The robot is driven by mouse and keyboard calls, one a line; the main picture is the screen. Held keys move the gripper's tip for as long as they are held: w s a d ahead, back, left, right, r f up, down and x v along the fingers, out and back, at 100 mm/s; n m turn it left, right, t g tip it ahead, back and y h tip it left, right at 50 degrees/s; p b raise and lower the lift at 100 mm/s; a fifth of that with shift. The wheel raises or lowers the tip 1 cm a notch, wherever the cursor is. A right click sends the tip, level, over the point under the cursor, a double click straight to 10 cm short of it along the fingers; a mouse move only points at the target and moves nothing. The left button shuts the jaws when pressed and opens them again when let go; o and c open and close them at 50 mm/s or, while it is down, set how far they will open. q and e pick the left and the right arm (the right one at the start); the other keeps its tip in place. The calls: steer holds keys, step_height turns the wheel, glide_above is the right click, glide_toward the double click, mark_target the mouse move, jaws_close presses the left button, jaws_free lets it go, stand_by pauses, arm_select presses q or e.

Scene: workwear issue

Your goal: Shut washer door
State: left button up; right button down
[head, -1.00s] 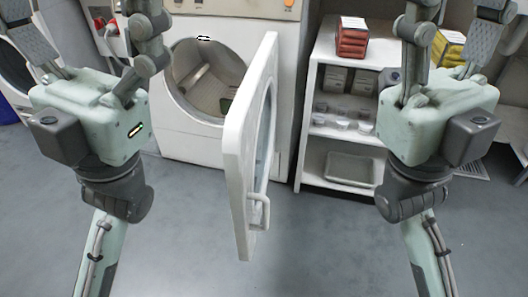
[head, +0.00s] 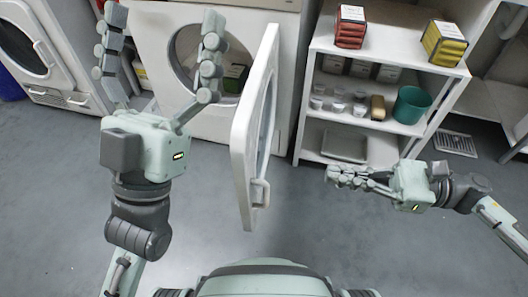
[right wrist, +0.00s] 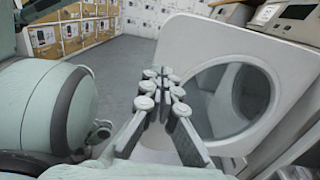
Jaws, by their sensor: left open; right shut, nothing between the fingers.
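The white washer (head: 150,60) stands at the back, its round opening uncovered. Its door (head: 240,135) stands wide open, sticking out towards me nearly edge-on, with a handle (head: 260,192) low on its free edge. My left gripper (head: 163,18) is open and empty, left of the door and in front of the washer; its fingers overlap the opening in the picture. My right gripper (head: 331,177) is shut and empty, right of the door and apart from it, pointing left. In the right wrist view its shut fingers (right wrist: 163,76) overlap the door's frame (right wrist: 185,45) and round glass.
A white shelf unit (head: 303,125) stands right of the washer, with a red box (head: 350,27), a yellow box (head: 446,43) and a green bucket (head: 411,105). A dark box (head: 234,78) shows in the washer opening. Another machine (head: 30,55) stands at left. The floor around the door is clear.

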mark_target(247, 163)
steer(key=a, duration=0.4)
steer(key=w+a, duration=0.1)
steer(key=a, duration=0.4)
steer(key=w+a, duration=0.1)
steer(key=a, duration=0.3)
steer(key=shift+w+a+f, duration=0.15)
steer(key=shift+w+a, duration=0.05)
steer(key=shift+a, duration=0.1)
steer(key=shift+a, duration=0.1)
